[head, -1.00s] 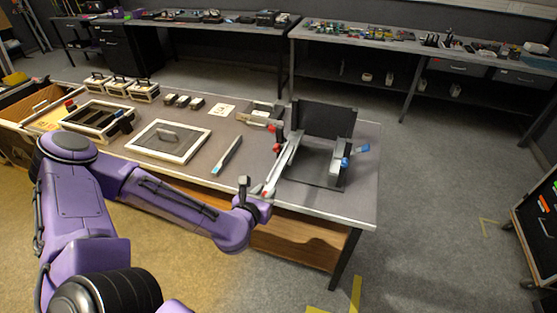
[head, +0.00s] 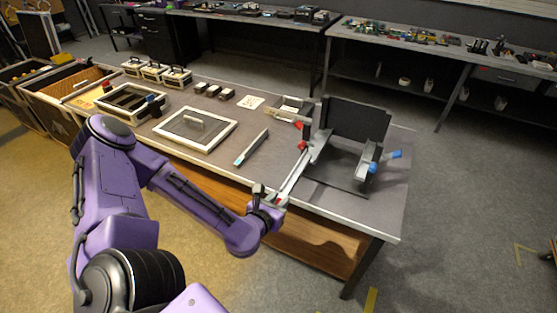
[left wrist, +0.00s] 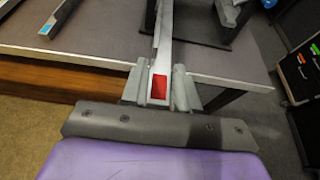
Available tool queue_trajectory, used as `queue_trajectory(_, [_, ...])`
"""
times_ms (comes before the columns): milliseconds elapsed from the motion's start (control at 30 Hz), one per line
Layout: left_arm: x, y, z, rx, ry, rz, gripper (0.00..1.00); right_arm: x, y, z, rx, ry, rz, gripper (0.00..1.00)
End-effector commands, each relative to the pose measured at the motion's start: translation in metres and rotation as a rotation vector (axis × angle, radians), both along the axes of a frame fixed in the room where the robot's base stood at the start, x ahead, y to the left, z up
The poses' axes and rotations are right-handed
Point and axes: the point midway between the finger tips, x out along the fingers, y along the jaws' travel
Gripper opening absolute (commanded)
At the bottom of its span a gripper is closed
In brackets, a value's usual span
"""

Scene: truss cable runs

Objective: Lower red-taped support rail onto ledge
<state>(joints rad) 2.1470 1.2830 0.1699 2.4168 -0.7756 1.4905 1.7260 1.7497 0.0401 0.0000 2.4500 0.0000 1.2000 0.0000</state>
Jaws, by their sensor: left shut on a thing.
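The red-taped support rail (head: 293,178) is a long pale bar that runs from my left gripper up toward the dark stand (head: 352,127) on the table. Its red-taped near end (left wrist: 159,87) sits between the fingers in the left wrist view. My left gripper (head: 277,201) is shut on that end at the table's front edge. The rail's far end is by the left ledge bracket (head: 318,146) with red parts; I cannot tell whether it touches. A right bracket (head: 367,160) with blue parts stands opposite. My right gripper is not in view.
A second bar with a blue end (head: 252,147) lies on the table left of the stand. A framed panel (head: 196,130), an open tray (head: 292,108) and several small boxes lie farther left.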

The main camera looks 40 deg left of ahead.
Motion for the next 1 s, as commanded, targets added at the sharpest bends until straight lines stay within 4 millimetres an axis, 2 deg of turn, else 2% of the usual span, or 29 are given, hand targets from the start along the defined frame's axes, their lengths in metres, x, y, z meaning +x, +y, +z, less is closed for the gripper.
queue_trajectory(33, [0.000,0.000,-0.009,0.000,-0.001,0.000,0.00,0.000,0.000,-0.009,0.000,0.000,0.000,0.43])
queue_trajectory(167, [0.000,0.000,-0.022,0.000,-0.001,0.000,0.00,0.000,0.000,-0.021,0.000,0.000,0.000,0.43])
queue_trajectory(267, [0.010,0.003,-0.017,0.003,-0.004,-0.001,0.00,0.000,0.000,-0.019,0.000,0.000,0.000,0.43])
queue_trajectory(1000, [0.078,0.019,-0.017,0.002,-0.003,0.000,0.00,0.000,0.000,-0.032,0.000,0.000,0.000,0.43])
